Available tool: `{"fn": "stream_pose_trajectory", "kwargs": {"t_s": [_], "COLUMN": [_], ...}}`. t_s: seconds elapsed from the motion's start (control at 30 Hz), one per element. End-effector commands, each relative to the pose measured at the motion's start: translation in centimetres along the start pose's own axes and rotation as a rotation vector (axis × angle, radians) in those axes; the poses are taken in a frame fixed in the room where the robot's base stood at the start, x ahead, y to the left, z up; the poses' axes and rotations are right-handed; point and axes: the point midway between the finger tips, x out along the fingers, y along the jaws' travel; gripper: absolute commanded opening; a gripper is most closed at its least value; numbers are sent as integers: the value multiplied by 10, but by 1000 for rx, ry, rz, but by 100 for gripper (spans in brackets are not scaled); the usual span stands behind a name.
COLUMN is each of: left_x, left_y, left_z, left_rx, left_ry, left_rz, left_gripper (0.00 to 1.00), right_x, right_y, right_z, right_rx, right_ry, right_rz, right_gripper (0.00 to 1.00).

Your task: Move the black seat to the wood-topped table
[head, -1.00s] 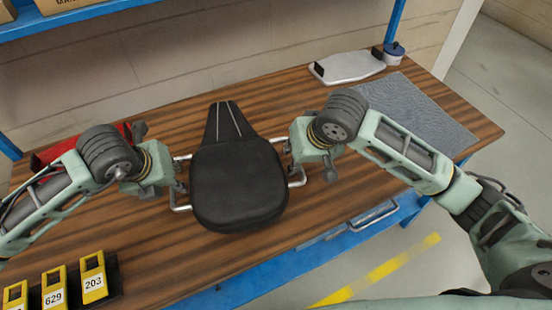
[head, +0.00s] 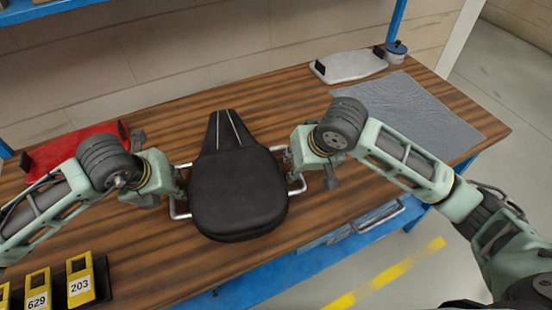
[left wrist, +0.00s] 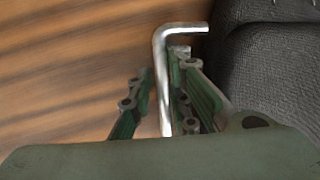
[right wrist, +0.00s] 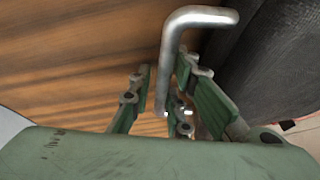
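The black seat (head: 238,190) is in the middle of the head view, over the wood-topped table (head: 330,230), its narrow tail toward the wall. I cannot tell whether it touches the tabletop. It has bent metal bars on both sides. My left gripper (head: 172,185) is shut on the left bar (left wrist: 162,85). My right gripper (head: 300,165) is shut on the right bar (right wrist: 168,65). In both wrist views a bar lies between the fingers, and the seat's dark edge shows at the right. The seat's underside is hidden.
A grey mat (head: 425,115) covers the table's right part. A white plate (head: 348,66) and a small blue-lidded pot (head: 396,50) stand at the back right. A red item (head: 70,150) lies behind my left arm. Yellow numbered blocks (head: 80,278) stand at the front left.

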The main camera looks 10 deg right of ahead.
Motion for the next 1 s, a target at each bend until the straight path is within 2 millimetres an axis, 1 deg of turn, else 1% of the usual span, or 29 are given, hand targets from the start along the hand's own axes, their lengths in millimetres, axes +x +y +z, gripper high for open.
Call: {"fn": "stream_pose_trajectory", "kwargs": {"t_s": [0.03, 0.1, 0.13, 0.4, 0.53, 0.67, 0.9, 1.0], "left_x": [-1, -1, -1, -1, -9, -31, -82, -100], "left_y": [1, 0, 0, -2, -3, -3, -2, -2], "left_z": [1, 1, 1, 0, 0, 1, 2, 2], "left_rx": [-2, 0, 1, 5, 6, 6, 5, 5], "left_ry": [-2, -1, -1, 0, -2, -5, -5, -4], "left_rz": [4, 1, 0, -6, -8, -8, -6, -6], "left_gripper": [21, 27, 28, 28, 28, 28, 28, 28], "right_x": [-1, -1, -1, -1, -1, -1, -1, -1], "right_y": [1, 0, 0, -2, -3, -3, -4, -4], "right_z": [-1, -1, -1, 0, 0, 0, 0, 0], "right_rx": [2, 0, -1, -5, -6, -6, -7, -7], "right_ry": [2, 2, 1, 1, 0, 0, 0, 0], "right_rz": [3, 1, 0, -6, -7, -8, -9, -9], "right_gripper": [21, 27, 28, 28, 28, 28, 28, 28]}}
